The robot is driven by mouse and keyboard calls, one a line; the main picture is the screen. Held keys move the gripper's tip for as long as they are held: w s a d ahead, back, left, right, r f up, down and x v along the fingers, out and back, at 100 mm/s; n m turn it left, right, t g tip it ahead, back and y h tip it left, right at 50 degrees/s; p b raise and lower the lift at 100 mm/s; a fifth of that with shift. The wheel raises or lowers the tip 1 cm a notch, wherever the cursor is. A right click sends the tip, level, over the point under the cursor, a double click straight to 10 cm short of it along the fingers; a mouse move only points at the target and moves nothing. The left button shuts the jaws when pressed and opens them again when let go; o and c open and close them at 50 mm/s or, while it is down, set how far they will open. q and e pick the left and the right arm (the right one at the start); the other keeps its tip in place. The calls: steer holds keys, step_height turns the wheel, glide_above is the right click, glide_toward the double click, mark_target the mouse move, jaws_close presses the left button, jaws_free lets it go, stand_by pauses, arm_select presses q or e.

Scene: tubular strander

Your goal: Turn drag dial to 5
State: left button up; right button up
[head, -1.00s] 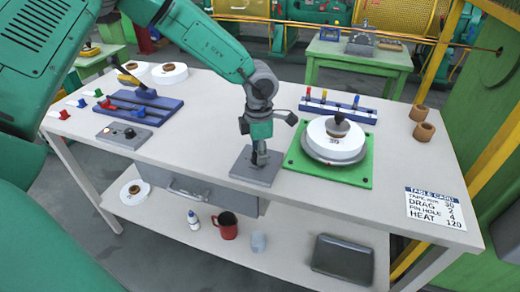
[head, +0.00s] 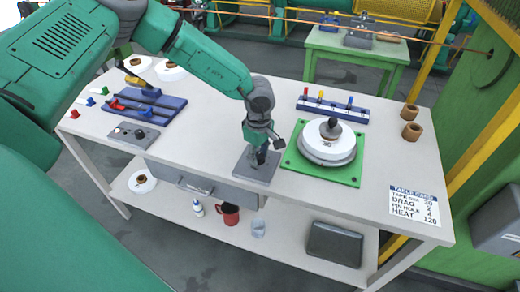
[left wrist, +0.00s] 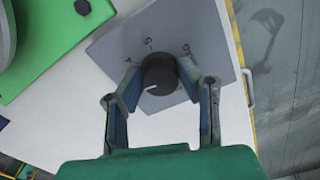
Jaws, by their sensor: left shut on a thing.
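The drag dial is a round dark knob (left wrist: 160,75) with a white pointer mark, on a grey plate (left wrist: 202,35) with characters printed around it. In the left wrist view the mark points toward the lower left. Of the characters, a 5 is legible near the top; the others are hard to read. In the head view the plate (head: 257,167) lies near the table's front edge, with the knob mostly hidden by my left gripper (head: 261,154). My left gripper (left wrist: 158,82) has its fingers shut on the knob's two sides. My right gripper is not in view.
A green base (head: 310,176) with a white disc stack (head: 328,145) stands just right of the plate. A table card (head: 414,205) lists settings at the right. A peg block (head: 333,107) is behind. A grey button box (head: 133,134) is left, with clear table between.

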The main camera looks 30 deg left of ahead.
arm_select(q)
steer(key=m, duration=0.2)
steer(key=m+p, duration=0.1)
steer(key=shift+a+m, duration=0.2)
steer(key=shift+m, duration=0.2)
steer(key=m+p, duration=0.1)
steer(key=m, duration=0.3)
steer(key=shift+m, duration=0.3)
steer(key=m, duration=0.5)
steer(key=shift+w, duration=0.1)
steer(key=shift+w+r+m+p, duration=0.1)
steer(key=shift+m+p, duration=0.2)
steer(key=shift+m, duration=2.2)
steer(key=o, duration=1.1)
steer(key=shift+o, duration=0.2)
steer(key=shift+w+f, duration=0.1)
steer(key=shift+f, duration=0.1)
